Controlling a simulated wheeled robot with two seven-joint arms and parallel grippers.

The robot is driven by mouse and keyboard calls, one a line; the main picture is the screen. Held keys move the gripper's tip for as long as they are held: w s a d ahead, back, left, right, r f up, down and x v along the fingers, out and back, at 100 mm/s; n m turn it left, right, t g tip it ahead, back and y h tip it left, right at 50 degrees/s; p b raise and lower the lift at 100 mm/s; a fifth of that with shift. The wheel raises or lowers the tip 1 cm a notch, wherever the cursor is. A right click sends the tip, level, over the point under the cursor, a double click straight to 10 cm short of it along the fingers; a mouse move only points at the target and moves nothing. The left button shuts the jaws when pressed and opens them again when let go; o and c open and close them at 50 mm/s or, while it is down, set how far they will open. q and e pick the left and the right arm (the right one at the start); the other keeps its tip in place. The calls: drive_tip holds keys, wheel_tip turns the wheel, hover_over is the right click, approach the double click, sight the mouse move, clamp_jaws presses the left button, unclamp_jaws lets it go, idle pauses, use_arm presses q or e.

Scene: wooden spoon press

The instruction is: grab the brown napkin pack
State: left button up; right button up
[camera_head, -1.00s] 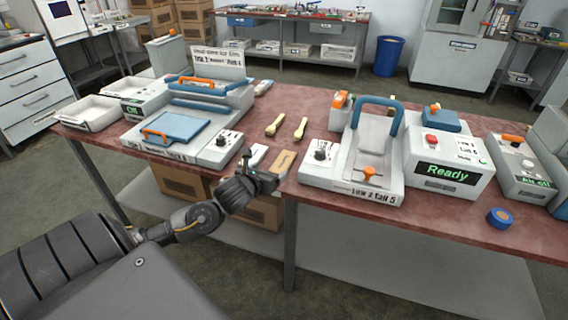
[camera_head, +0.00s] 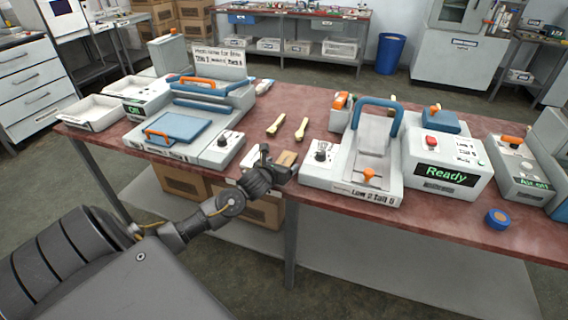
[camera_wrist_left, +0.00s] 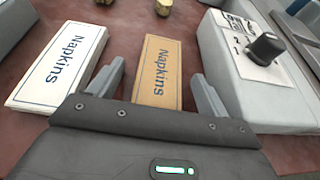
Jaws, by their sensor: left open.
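The brown napkin pack (camera_wrist_left: 158,72) lies flat on the red table, labelled "Napkins", in the left wrist view. In the head view a small part of the brown napkin pack (camera_head: 286,158) shows just past my gripper. My left gripper (camera_head: 279,160) is open over the table's front edge. In the left wrist view its two fingers (camera_wrist_left: 157,85) stand apart on either side of the brown pack, with nothing held. A white napkin pack (camera_wrist_left: 58,66) lies to the left of the left finger. My right gripper is in neither view.
A grey press with a black knob (camera_wrist_left: 265,46) stands close to the right of the brown pack. Two wooden spoons (camera_head: 301,128) lie behind the packs. A blue-lidded press (camera_head: 178,127) is on the left, and a "Ready" unit (camera_head: 447,172) on the right.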

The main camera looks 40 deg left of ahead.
sight(281, 157)
use_arm(q)
drive_tip(key=c, duration=1)
drive_tip(key=shift+c, duration=0.2)
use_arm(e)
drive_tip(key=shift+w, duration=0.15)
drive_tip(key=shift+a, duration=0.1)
